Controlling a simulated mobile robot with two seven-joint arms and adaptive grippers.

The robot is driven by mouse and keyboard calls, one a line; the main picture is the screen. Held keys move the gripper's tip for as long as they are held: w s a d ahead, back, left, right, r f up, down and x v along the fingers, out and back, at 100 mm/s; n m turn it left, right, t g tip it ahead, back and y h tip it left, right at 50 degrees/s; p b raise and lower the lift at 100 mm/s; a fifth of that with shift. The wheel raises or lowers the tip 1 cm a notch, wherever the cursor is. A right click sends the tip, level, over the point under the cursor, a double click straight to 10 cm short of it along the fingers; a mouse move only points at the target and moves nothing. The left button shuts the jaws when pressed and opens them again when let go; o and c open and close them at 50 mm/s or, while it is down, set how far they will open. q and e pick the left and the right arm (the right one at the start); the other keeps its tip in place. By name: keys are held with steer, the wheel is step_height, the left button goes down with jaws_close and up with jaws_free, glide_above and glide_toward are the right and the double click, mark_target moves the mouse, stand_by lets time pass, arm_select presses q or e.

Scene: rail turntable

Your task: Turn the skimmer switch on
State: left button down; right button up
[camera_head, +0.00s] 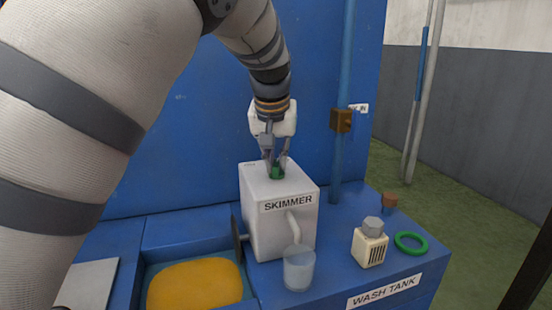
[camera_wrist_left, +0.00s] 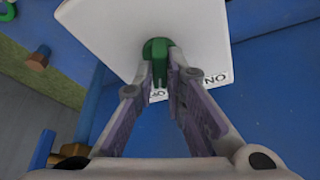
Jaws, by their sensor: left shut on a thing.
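The skimmer (camera_head: 278,225) is a white box labelled SKIMMER, standing on the blue wash tank. Its switch (camera_head: 276,171) is a small green knob on the top face. In the left wrist view the green switch (camera_wrist_left: 158,58) sits between my fingertips, with part of the printed OFF and ON marks beside it. My left gripper (camera_head: 272,160) points down from above and is shut on the switch. The fingers (camera_wrist_left: 170,78) hide part of the knob and of the OFF mark. My right gripper is in neither view.
A clear cup (camera_head: 299,268) stands under the skimmer's spout. A cream block with a grey knob (camera_head: 370,245), a green ring (camera_head: 411,243) and a brown peg (camera_head: 389,201) are to the right. A blue pipe with a brown valve (camera_head: 341,121) rises behind. An orange patch (camera_head: 195,286) lies in the basin at left.

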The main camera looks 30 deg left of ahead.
arm_select(q)
steer(key=shift+n+y, duration=0.5)
steer(key=shift+n, duration=0.7)
steer(key=n, duration=0.1)
steer(key=n+g, duration=0.1)
steer(key=shift+w+d+f+n+y, duration=0.1)
steer(key=shift+w+f+n+y, duration=0.05)
steer(key=shift+n+y, duration=0.15)
steer(key=n+b, duration=0.1)
steer(key=n, duration=0.1)
steer(key=n+g+y, duration=0.1)
steer(key=n, duration=0.1)
steer(key=shift+w+g+b, duration=0.1)
steer(key=shift+g+b, duration=0.2)
steer(key=shift+b, duration=0.05)
steer(key=shift+n+g, duration=0.3)
steer(key=shift+n, duration=0.6)
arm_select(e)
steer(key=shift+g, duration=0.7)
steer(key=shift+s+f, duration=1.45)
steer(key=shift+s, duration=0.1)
arm_select(q)
steer(key=shift+n+b, duration=0.3)
steer(key=shift+b, duration=0.05)
steer(key=c, duration=1.7)
jaws_free()
steer(key=shift+o, duration=0.2)
